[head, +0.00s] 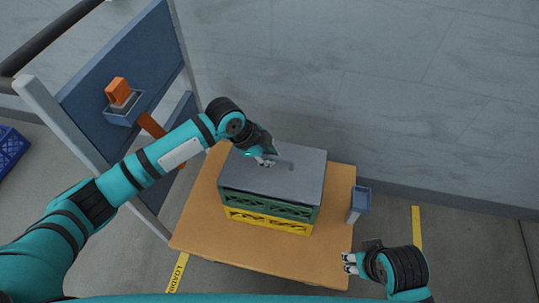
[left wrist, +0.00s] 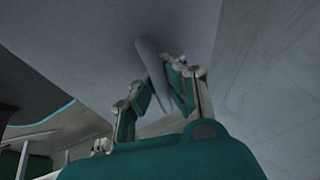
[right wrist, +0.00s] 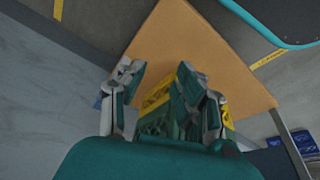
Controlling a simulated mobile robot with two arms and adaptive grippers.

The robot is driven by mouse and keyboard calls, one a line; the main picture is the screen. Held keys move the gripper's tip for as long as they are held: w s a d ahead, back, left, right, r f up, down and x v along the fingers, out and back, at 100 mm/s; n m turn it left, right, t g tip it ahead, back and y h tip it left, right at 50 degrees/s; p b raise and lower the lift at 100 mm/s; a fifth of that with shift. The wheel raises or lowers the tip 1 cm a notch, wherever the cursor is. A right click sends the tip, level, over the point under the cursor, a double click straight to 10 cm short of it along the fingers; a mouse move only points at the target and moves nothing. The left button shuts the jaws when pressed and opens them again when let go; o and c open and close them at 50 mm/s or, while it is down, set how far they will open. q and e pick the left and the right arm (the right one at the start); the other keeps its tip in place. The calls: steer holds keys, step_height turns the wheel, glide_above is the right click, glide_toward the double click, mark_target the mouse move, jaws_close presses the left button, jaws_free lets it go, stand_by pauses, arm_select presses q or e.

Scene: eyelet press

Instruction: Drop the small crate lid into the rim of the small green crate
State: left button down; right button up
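The small crate lid (head: 290,172) is a flat grey panel lying over the top of the small green crate (head: 270,204). The green crate stands on a yellow crate. From the head view I cannot tell whether the lid sits inside the green rim or rests on it. My left gripper (head: 268,160) is over the lid's far left part. In the left wrist view its fingers (left wrist: 158,92) close around a thin upright grip (left wrist: 152,68) on the lid's grey face (left wrist: 100,50). My right gripper (head: 348,263) is open and empty near the table's right front corner; its fingers are spread (right wrist: 158,85).
The yellow crate (head: 268,220) stands on an orange-brown table (head: 205,225). A small blue-grey bin (head: 360,200) is at the table's right edge. The table's front is clear.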

arm_select(q)
steer(key=shift+f, duration=0.1)
steer(key=c, duration=1.4)
jaws_free()
